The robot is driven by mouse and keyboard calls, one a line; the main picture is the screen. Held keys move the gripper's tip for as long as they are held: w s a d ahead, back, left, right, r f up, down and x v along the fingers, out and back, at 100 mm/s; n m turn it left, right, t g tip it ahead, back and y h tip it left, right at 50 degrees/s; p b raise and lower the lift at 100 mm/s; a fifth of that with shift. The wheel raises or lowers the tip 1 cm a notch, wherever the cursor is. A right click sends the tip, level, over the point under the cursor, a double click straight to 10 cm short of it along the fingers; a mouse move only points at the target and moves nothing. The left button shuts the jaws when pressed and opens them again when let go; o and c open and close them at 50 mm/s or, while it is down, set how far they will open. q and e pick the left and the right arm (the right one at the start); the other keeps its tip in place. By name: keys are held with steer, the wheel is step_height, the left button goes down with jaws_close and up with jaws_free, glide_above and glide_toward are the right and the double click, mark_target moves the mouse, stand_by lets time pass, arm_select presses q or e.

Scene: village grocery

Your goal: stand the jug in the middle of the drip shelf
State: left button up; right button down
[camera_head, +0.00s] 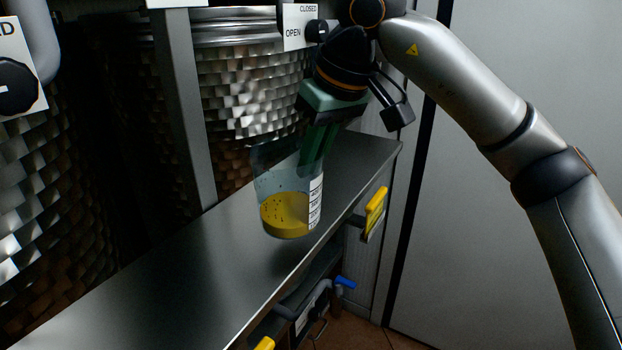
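The jug (286,195) is clear, with yellow liquid in the bottom and a white scale with dark marks on its right side. My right gripper (318,150), with green fingers, comes down from above and is shut on the jug at its back right side; the exact grip is partly hidden. The jug is close to upright, over the right half of the drip shelf (160,275), near its front edge. A dark patch shows on the shelf below the jug, which looks slightly raised, but contact is hard to judge. My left gripper is out of view.
Shiny metal tanks (250,90) stand behind the shelf, with a grey upright post (180,100) between them. An OPEN/CLOSED plate (300,27) is above. A yellow-handled valve (375,210) and a blue one (345,282) sit below the front edge. The shelf's left part is bare.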

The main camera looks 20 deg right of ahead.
steer(key=shift+w+f, duration=0.25)
steer(key=shift+f, duration=0.1)
step_height(320, 180, down, 3)
steer(key=shift+w+d+f, duration=0.1)
steer(key=shift+f, duration=0.15)
steer(key=c, duration=1)
jaws_free()
steer(key=shift+r, duration=0.4)
steer(key=v, duration=1.1)
steer(key=shift+s+d+r+p, duration=0.1)
steer(key=shift+s+r+p, duration=0.15)
steer(key=shift+p, duration=0.1)
